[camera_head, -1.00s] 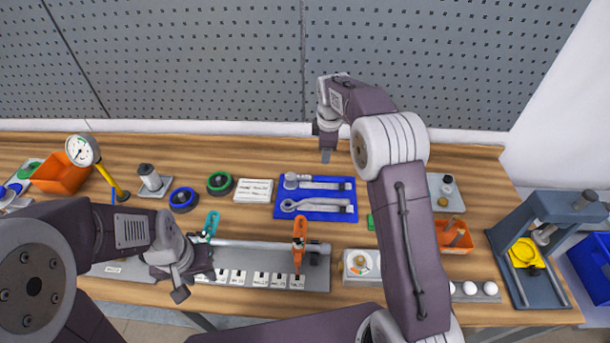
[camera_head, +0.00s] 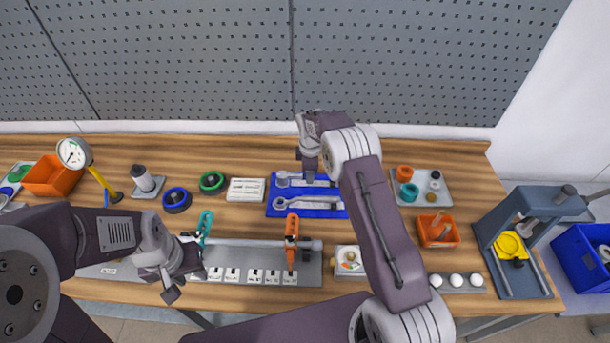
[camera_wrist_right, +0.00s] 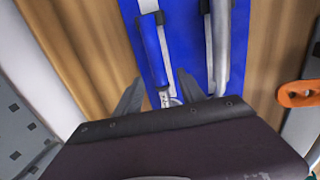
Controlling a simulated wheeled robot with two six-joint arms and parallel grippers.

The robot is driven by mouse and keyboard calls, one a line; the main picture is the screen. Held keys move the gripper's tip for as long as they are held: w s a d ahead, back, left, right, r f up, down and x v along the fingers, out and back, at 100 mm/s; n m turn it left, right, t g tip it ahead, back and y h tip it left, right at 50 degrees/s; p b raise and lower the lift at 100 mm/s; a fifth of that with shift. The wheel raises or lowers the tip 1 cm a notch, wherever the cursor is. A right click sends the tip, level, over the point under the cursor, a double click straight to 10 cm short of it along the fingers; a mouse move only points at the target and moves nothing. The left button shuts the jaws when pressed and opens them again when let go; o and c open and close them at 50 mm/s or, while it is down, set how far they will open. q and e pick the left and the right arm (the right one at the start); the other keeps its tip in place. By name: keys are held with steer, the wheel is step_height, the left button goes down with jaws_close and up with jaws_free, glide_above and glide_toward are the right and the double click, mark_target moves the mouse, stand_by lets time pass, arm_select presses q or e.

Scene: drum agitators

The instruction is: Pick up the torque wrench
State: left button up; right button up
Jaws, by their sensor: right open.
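Two long tools lie side by side on a blue mat (camera_head: 276,212). The far one, seemingly the torque wrench (camera_head: 282,179), has a round grey head; in the right wrist view it shows a blue grip and silver shaft (camera_wrist_right: 153,45). The nearer one is a grey wrench (camera_head: 292,204) with a ring-shaped head. My right gripper (camera_head: 308,178) points down over the far tool. In the right wrist view its open fingers (camera_wrist_right: 160,98) lie on either side of that tool, with nothing gripped. My left gripper (camera_head: 185,286) looks open and empty at the front left.
A tray of small parts (camera_head: 420,200) and an orange bin (camera_head: 437,242) stand right. A pegboard (camera_head: 400,60) closes the back.

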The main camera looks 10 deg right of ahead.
steer(key=shift+w+d+f, duration=0.1)
steer(key=shift+w+f, duration=0.05)
steer(key=shift+f, duration=0.45)
steer(key=shift+w+f, duration=0.1)
steer(key=shift+f, duration=0.7)
arm_select(q)
steer(key=shift+d+r, duration=0.1)
steer(key=shift+r, duration=0.4)
arm_select(e)
steer(key=shift+r, duration=0.1)
jaws_close()
steer(key=shift+w, duration=0.1)
